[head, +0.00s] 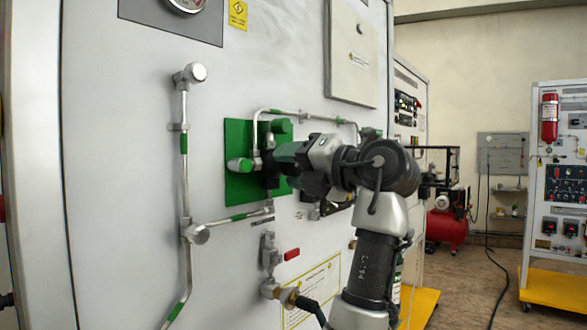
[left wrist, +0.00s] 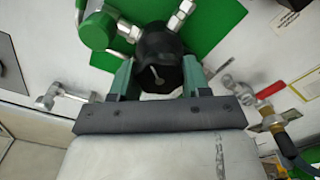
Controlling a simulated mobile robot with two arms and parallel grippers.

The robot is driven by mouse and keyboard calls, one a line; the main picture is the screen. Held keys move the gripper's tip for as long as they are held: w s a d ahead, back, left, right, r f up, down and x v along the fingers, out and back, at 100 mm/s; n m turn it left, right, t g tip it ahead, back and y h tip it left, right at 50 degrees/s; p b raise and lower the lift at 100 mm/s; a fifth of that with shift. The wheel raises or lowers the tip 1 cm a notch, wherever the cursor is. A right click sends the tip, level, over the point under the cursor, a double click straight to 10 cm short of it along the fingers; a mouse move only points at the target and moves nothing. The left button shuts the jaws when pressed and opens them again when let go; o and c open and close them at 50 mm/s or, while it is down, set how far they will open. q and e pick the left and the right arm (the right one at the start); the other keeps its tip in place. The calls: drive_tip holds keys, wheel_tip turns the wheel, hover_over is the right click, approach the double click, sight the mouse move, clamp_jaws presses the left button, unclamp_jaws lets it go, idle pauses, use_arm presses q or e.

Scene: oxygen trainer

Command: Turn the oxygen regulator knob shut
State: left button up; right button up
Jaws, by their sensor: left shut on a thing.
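The regulator knob is a black round part (left wrist: 160,50) with a pale pointer line, in front of a green panel (left wrist: 213,20). In the head view the same green panel (head: 235,187) is on the large grey cabinet, and the knob is mostly hidden by my gripper. My left gripper (head: 279,160) reaches it from the right. In the left wrist view its two green fingers (left wrist: 158,74) stand on either side of the knob and are shut on it. My right gripper is not in view.
Metal pipes (head: 184,145) with green bands run left of the panel. A grey box (head: 352,55) is above. Open floor and another rack lie at right.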

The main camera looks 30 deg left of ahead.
use_arm(q)
drive_tip(key=n, duration=0.4)
drive_tip(key=shift+w+f, duration=0.1)
drive_tip(key=shift+n, duration=0.3)
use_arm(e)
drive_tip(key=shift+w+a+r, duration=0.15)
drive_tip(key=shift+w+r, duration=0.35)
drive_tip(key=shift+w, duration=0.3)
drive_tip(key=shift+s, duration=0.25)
use_arm(q)
drive_tip(key=o, duration=0.9)
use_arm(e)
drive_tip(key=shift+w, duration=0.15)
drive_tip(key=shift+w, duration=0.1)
